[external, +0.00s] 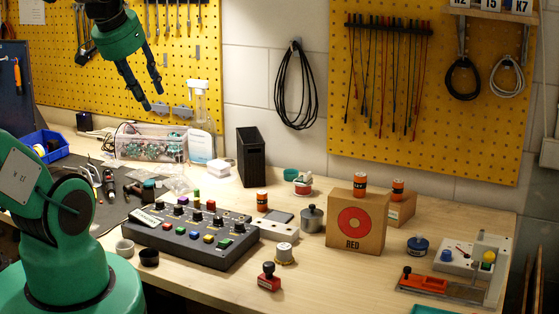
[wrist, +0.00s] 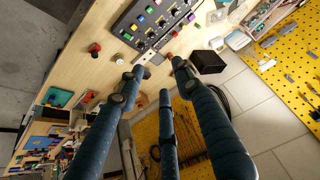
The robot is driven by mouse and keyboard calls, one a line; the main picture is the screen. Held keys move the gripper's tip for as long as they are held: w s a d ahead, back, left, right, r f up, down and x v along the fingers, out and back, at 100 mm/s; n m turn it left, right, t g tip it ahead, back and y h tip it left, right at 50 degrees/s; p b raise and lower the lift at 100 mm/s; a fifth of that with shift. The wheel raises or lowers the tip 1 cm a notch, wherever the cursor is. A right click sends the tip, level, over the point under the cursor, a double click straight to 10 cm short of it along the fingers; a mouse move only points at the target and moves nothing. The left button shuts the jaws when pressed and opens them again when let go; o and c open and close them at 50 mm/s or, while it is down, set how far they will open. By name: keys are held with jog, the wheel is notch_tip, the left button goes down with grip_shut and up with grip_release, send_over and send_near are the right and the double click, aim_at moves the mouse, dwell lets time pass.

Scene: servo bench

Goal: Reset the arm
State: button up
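My arm is green, with its base at the lower left of the external view. My gripper (external: 152,98) is raised high above the back of the bench, in front of the yellow pegboard. Its dark fingers point down and are spread apart, with nothing between them. In the wrist view my gripper (wrist: 158,85) shows three blue-grey fingers, apart and empty, with the bench well beyond them.
A black button panel (external: 190,232) lies on the wooden bench (external: 210,285). A cardboard box marked RED (external: 357,225) carries an orange can (external: 361,184). A black holder (external: 250,156) and a clear bin (external: 150,146) stand along the back. The air around my gripper is clear.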

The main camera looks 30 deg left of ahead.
notch_tip(320, 180, down, 5)
jog(key=b, duration=0.5)
